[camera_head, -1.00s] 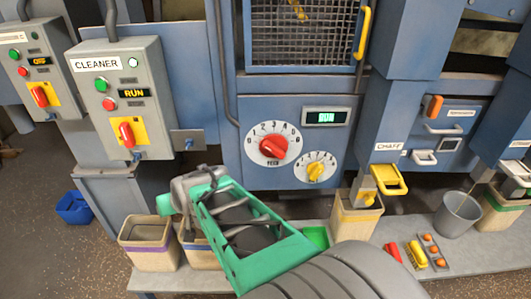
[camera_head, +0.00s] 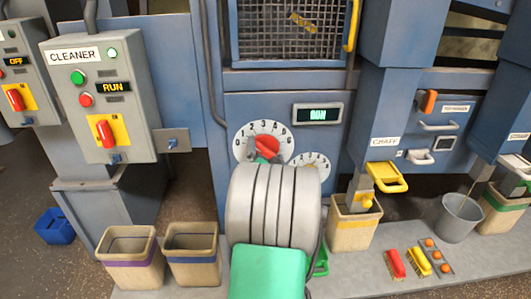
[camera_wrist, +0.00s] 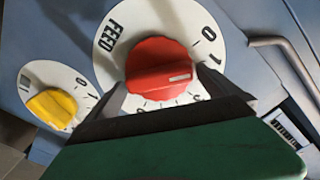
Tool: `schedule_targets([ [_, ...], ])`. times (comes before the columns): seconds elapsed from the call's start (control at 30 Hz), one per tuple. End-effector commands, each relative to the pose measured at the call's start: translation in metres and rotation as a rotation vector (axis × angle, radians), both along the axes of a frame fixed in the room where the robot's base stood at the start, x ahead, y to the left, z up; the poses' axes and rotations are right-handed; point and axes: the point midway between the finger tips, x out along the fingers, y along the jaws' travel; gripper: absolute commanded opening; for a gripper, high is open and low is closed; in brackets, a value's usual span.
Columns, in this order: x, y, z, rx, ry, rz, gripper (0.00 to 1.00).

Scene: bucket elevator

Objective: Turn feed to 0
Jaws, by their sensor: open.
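The feed dial is a white disc (camera_head: 243,137) with a red knob (camera_head: 266,142) on the blue panel. The arm hides its lower part in the head view. In the wrist view the red knob (camera_wrist: 158,62) fills the middle, with FEED, 0 and 1 readable on the disc (camera_wrist: 140,20). The knob's white mark points right and slightly down, past the 1; the number there is hidden by a finger. My gripper (camera_wrist: 162,80) is open, with one fingertip on each side of the knob. I cannot tell if they touch it.
A smaller dial with a yellow knob (camera_wrist: 52,108) sits beside the feed dial. A display (camera_head: 318,114) glows green above. The grey CLEANER box (camera_head: 100,95) is on the left. Sample boxes (camera_head: 133,255) and brushes (camera_head: 395,264) sit on the bench below.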

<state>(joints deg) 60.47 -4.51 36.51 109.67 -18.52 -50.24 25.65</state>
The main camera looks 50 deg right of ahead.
Motion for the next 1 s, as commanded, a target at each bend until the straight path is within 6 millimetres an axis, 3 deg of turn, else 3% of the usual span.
schedule_targets([
  [0.23, 0.0009, -0.0006, -0.0003, 0.001, 0.001, 0.001, 0.98],
  [0.77, 0.0005, -0.0002, -0.0008, 0.001, 0.002, 0.001, 0.55],
  [1.0, 0.0011, 0.0000, -0.0074, -0.066, 0.073, 0.000, 0.54],
])
